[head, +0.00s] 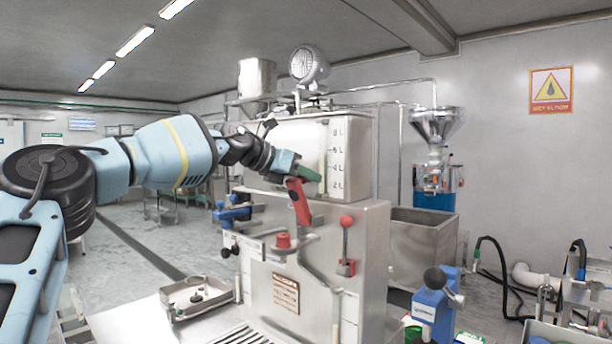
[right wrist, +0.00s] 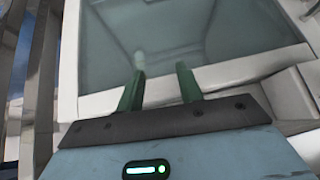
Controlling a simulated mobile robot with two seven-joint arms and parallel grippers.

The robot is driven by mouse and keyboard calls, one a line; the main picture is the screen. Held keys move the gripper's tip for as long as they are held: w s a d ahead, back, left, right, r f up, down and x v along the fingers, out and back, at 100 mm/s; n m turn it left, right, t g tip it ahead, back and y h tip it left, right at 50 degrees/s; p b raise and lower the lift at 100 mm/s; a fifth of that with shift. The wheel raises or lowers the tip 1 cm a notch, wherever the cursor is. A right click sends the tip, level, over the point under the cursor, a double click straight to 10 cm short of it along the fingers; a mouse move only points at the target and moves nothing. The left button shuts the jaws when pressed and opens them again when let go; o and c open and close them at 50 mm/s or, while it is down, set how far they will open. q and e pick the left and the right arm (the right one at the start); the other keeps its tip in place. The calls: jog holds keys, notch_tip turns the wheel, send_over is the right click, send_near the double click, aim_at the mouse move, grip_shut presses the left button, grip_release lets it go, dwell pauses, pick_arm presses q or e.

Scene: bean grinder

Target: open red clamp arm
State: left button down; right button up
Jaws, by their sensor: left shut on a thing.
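The red clamp arm (head: 299,202) stands up, slightly tilted, at the front of the steel machine (head: 368,222), just below the tank. My left gripper (head: 303,177) reaches in from the left with its green fingers at the upper end of the red arm and is shut on it. The exact contact is partly hidden by the fingers. My right gripper (right wrist: 161,78) shows only in the right wrist view. Its two green fingers are apart with nothing between them, in front of a pale framed glassy panel (right wrist: 210,30).
A red knob (head: 283,241) and a red-ball lever (head: 346,222) sit on the machine front near the clamp arm. A blue clamp (head: 235,212) is at its left. A small metal tray (head: 196,298) and a blue device (head: 436,305) stand lower in front.

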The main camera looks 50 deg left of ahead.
pick_arm(q)
jog(key=shift+f, duration=0.75)
jog(key=c, duration=1.5)
grip_release()
jog(key=shift+o, duration=1.2)
jog(key=shift+r, duration=0.1)
jog(key=shift+a+r, duration=0.1)
jog(key=shift+r, duration=0.1)
jog(key=shift+r, duration=0.1)
jog(key=shift+s+r, duration=0.1)
jog(key=shift+s, duration=0.05)
jog(key=shift+v, duration=3.6)
